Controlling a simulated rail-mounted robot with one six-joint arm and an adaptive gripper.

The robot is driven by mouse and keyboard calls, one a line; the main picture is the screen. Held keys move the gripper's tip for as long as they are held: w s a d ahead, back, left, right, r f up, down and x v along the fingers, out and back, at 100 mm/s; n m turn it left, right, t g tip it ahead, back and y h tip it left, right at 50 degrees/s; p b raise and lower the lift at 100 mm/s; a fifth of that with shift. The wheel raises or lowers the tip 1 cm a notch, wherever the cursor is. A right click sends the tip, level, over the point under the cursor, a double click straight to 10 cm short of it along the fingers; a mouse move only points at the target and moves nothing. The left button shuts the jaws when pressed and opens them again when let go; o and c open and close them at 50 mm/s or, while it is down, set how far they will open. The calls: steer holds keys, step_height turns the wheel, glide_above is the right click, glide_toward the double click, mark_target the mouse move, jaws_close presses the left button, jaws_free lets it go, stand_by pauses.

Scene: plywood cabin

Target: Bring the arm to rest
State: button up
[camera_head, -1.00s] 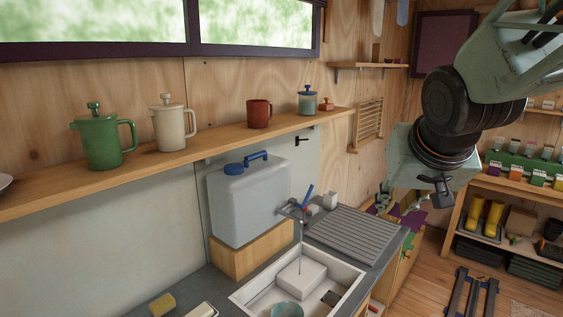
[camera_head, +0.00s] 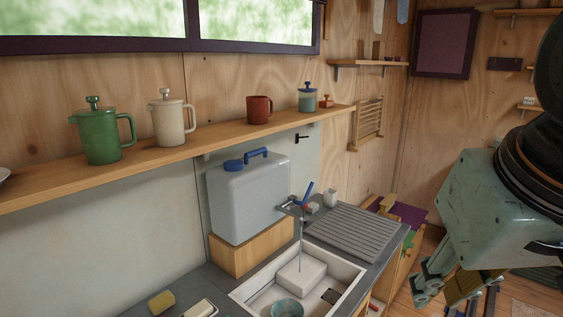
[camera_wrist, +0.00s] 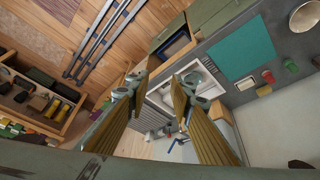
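My gripper (camera_head: 442,288) hangs at the lower right in the head view, in the air to the right of the sink counter. In the wrist view my gripper (camera_wrist: 160,86) has its two ribbed fingers apart with nothing between them, so it is open and empty. My arm's wrist fills the right edge of the head view and hides part of the floor and shelving there.
The counter holds a sink (camera_head: 345,273), a ridged drainboard (camera_head: 355,232) and a water container (camera_head: 248,200). The wall shelf (camera_head: 225,137) bears a green press (camera_head: 101,137), a cream press (camera_head: 168,122), a red mug (camera_head: 259,109) and a blue-lidded jar (camera_head: 307,101).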

steer(key=s+a+f, duration=0.1)
steer(key=s, duration=0.6)
steer(key=shift+a+n+g, duration=0.2)
steer(key=shift+n+g, duration=0.1)
steer(key=shift+g, duration=0.1)
